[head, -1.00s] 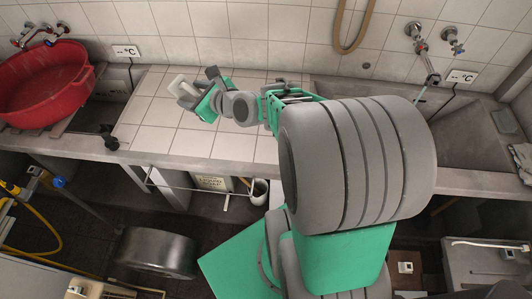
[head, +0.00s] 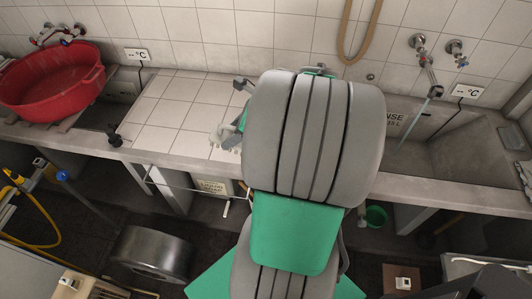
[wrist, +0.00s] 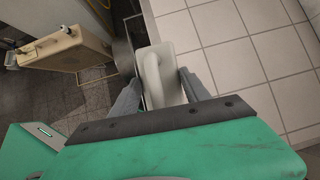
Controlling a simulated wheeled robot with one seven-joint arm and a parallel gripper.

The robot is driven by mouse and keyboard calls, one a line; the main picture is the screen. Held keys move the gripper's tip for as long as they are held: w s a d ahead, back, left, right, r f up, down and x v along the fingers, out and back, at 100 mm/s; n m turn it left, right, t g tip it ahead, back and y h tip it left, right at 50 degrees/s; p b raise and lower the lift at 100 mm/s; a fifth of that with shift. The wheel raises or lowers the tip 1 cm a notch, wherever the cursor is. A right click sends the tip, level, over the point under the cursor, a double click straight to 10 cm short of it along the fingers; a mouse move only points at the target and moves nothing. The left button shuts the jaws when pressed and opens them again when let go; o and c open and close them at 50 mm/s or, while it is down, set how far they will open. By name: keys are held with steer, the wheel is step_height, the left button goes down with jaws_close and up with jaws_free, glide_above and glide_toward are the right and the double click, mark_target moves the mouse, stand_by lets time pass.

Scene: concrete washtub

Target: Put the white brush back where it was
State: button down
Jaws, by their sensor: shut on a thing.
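The white brush (wrist: 158,68) is held between the two grey fingers of my gripper (wrist: 158,80) in the wrist view. In the head view the brush (head: 227,137) shows beside my arm, over the front part of the white tiled counter (head: 180,112). The gripper itself is largely hidden behind my arm there. In the wrist view the brush hangs near the counter's edge, with tiles to the right and the floor to the left. I cannot tell whether it touches the counter.
A red basin (head: 50,80) stands at the left. A sink trough (head: 470,150) with taps (head: 425,52) lies at the right. A metal drum (head: 150,253) and a green bucket (head: 376,215) are below the counter.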

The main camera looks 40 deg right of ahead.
steer(key=s+d+g, duration=0.3)
steer(key=s+d, duration=0.1)
steer(key=s, duration=0.6)
steer(key=shift+n, duration=0.3)
steer(key=w+d+f, duration=0.2)
steer(key=w+f, duration=0.1)
steer(key=w+d+f, duration=0.3)
steer(key=w+f, duration=0.1)
steer(key=w+d+f, duration=0.3)
steer(key=w+f, duration=0.1)
steer(key=shift+w+b, duration=0.1)
steer(key=shift+b, duration=0.2)
step_height(320, 180, down, 3)
steer(key=shift+r, duration=0.2)
steer(key=c, duration=0.5)
jaws_free()
